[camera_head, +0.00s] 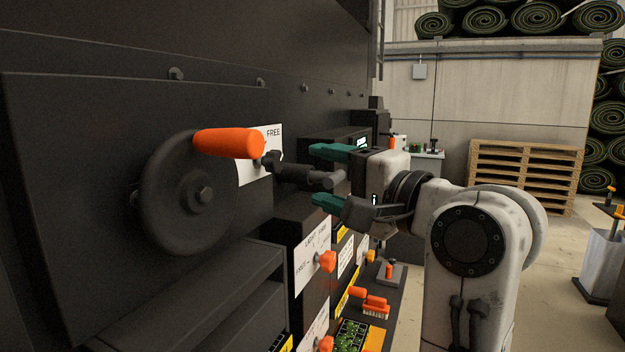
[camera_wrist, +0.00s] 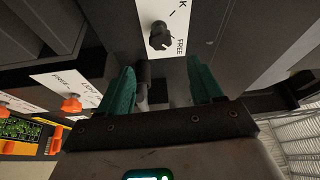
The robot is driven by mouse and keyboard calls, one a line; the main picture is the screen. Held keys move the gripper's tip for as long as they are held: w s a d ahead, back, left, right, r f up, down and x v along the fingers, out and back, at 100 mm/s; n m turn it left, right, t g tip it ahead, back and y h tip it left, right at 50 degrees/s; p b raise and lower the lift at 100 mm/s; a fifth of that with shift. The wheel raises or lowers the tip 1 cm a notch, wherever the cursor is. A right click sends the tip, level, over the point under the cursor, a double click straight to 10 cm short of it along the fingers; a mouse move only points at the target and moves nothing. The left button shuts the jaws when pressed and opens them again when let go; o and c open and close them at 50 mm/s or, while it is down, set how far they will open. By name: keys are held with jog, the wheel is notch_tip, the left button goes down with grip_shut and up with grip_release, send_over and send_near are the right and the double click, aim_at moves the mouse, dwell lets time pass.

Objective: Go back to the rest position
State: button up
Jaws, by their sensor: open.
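My gripper (camera_head: 317,174) is open, its two teal fingers pointing at the dark machine panel. A black lever (camera_head: 296,172) reaches out from a white plate marked FREE (camera_head: 274,134) and lies between the fingers in the head view; I cannot tell if it touches them. In the wrist view, my gripper (camera_wrist: 160,66) has its fingers spread apart, with the lever's black knob (camera_wrist: 160,37) ahead on the white plate (camera_wrist: 176,12). A grey-black rod shows beside the left finger there. My arm is stretched out toward the panel.
A black handwheel (camera_head: 190,205) with an orange handle (camera_head: 228,143) stands out left of my gripper. Orange knobs (camera_head: 326,261) sit on labelled boxes below.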

jog(key=shift+s+d, duration=0.1)
jog(key=s+d+f+n+g+h, duration=0.1)
jog(key=s+d+f+h, duration=0.3)
jog(key=f, duration=0.9)
jog(key=s+d+f+g+h, duration=0.1)
jog(key=d+f+g+h, duration=0.1)
jog(key=d+f, duration=0.75)
jog(key=s+d+f+n+g+h, duration=0.1)
jog(key=s+d+f+h, duration=0.15)
jog(key=f, duration=1.35)
jog(key=s+d+f+n+g+h, duration=0.1)
jog(key=s+d+f, duration=0.3)
jog(key=s, duration=0.6)
jog(key=s+d+f+n+g+h+b, duration=0.1)
jog(key=s+d+f+g, duration=0.3)
jog(key=s+f, duration=0.5)
jog(key=s+d+f+n+g+h, duration=0.2)
jog(key=s+f, duration=0.5)
jog(key=s, duration=0.4)
jog(key=shift+s+d+n+h+b, duration=0.2)
jog(key=shift+d+n+h+b, duration=0.15)
jog(key=shift+d+h, duration=0.45)
